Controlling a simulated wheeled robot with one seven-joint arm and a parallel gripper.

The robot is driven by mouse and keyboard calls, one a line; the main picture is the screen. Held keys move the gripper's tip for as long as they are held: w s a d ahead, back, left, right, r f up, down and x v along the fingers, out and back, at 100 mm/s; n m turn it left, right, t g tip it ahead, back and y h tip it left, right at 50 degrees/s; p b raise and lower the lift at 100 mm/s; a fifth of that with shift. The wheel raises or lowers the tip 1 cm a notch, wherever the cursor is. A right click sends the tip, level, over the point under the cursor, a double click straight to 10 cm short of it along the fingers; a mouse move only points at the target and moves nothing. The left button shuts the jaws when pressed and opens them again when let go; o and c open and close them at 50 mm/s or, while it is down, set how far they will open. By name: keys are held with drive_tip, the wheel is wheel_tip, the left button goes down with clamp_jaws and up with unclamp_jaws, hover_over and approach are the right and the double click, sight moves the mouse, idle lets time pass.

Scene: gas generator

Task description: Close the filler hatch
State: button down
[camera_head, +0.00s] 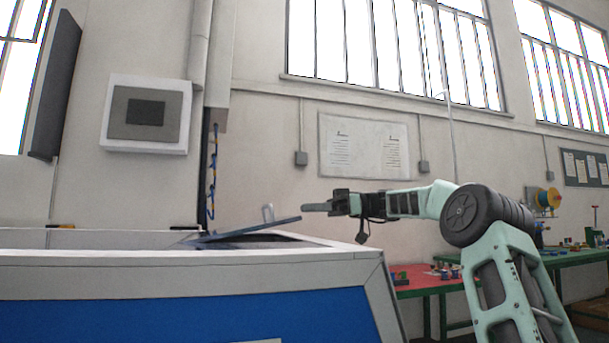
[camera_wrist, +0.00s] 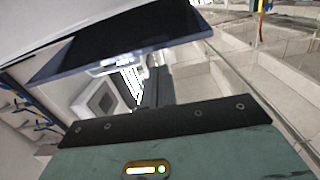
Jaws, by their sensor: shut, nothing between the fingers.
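The filler hatch (camera_head: 245,230) is a thin blue-grey flap on top of the generator (camera_head: 190,257). It stands partly open, tilted low with its right edge raised above the dark opening. A small pale upright piece (camera_head: 268,213) shows at the flap. My gripper (camera_head: 307,208) is shut and empty, pointing left. In the head view its tips are just right of and slightly above the flap's raised edge; I cannot tell if they touch. In the wrist view a dark panel that looks like the hatch (camera_wrist: 125,32) fills the upper part. The fingertips are not clear there.
The generator has a white top rim and a blue side panel (camera_head: 190,315). A red-topped bench (camera_head: 430,287) and a green-topped bench (camera_head: 580,257) with small items stand at the right behind my arm. A wall box (camera_head: 146,113) hangs at the upper left.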

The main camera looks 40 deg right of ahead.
drive_tip(key=w+a+r+g+h+p, duration=0.2)
drive_tip(key=a+r+h+p, duration=0.25)
drive_tip(key=p, duration=1.15)
drive_tip(key=s+d+r+n+g+h+p, duration=0.2)
drive_tip(key=s+r+h+p, duration=0.45)
drive_tip(key=p, duration=1.55)
drive_tip(key=shift+m+g+y, duration=0.4)
drive_tip(key=shift+g+y, duration=0.1)
drive_tip(key=shift+y, duration=0.1)
drive_tip(key=p+x, duration=0.1)
drive_tip(key=x, duration=0.1)
drive_tip(key=p+x, duration=0.1)
drive_tip(key=x, duration=0.1)
drive_tip(key=a+p+x, duration=0.1)
drive_tip(key=x, duration=0.1)
drive_tip(key=shift+s+a+r+p, duration=0.1)
drive_tip(key=shift+a+p, duration=0.15)
drive_tip(key=shift+p, duration=0.1)
drive_tip(key=shift+d+f+p, duration=0.15)
drive_tip(key=shift+f+p, duration=0.4)
drive_tip(key=shift+f, duration=0.7)
drive_tip(key=shift+d+f+p, duration=0.15)
drive_tip(key=shift+f+p, duration=0.4)
drive_tip(key=shift+f, duration=0.65)
